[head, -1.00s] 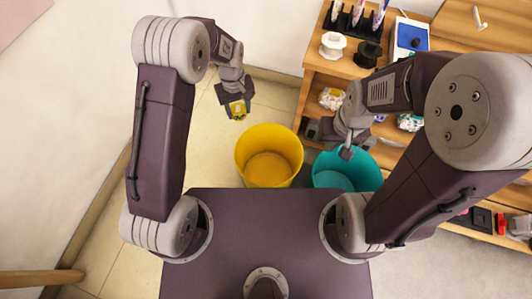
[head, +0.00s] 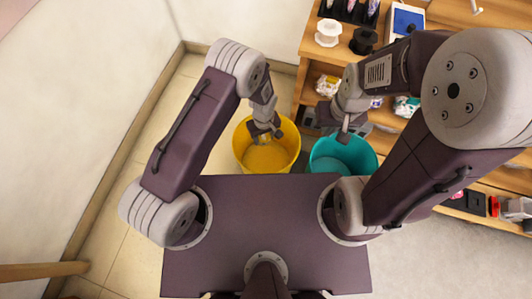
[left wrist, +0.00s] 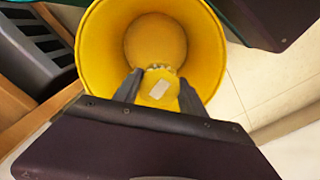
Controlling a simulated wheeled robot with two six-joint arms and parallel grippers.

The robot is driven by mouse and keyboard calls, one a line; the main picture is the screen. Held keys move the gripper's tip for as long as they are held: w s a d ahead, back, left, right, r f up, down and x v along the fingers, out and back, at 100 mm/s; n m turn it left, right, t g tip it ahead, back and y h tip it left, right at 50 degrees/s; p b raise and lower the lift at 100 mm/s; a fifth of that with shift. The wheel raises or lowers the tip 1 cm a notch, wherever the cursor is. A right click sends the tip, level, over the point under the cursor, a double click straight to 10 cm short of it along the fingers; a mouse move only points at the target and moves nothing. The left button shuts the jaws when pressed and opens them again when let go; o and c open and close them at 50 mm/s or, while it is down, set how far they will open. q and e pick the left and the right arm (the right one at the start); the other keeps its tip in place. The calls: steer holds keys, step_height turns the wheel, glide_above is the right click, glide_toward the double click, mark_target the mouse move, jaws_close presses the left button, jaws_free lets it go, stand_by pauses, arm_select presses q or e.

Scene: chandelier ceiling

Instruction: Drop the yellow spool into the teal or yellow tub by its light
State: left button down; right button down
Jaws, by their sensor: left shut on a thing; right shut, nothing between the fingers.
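The yellow spool (left wrist: 158,88) is between the fingers of my left gripper (left wrist: 160,92), which is shut on it. A pale patch shows on the spool. My left gripper (head: 263,134) is over the yellow tub (head: 240,148), whose open mouth faces up below the spool; the tub also fills the top middle of the left wrist view (left wrist: 100,40). In the head view the spool is mostly hidden and hard to tell from the tub. The teal tub (head: 343,157) stands right of the yellow one. My right gripper (head: 344,134) is shut and empty above the teal tub.
A wooden shelf unit (head: 312,75) stands behind and right of the tubs. A white spool (head: 328,32), a black spool (head: 363,40) and a box with a blue panel (head: 407,20) are on its top. Bare floor lies left of the yellow tub.

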arm_select(q)
step_height(320, 180, down, 4)
steer(key=b, duration=0.3)
steer(key=shift+f, duration=0.1)
steer(key=c, duration=0.6)
jaws_free()
step_height(320, 180, up, 9)
steer(key=p, duration=0.5)
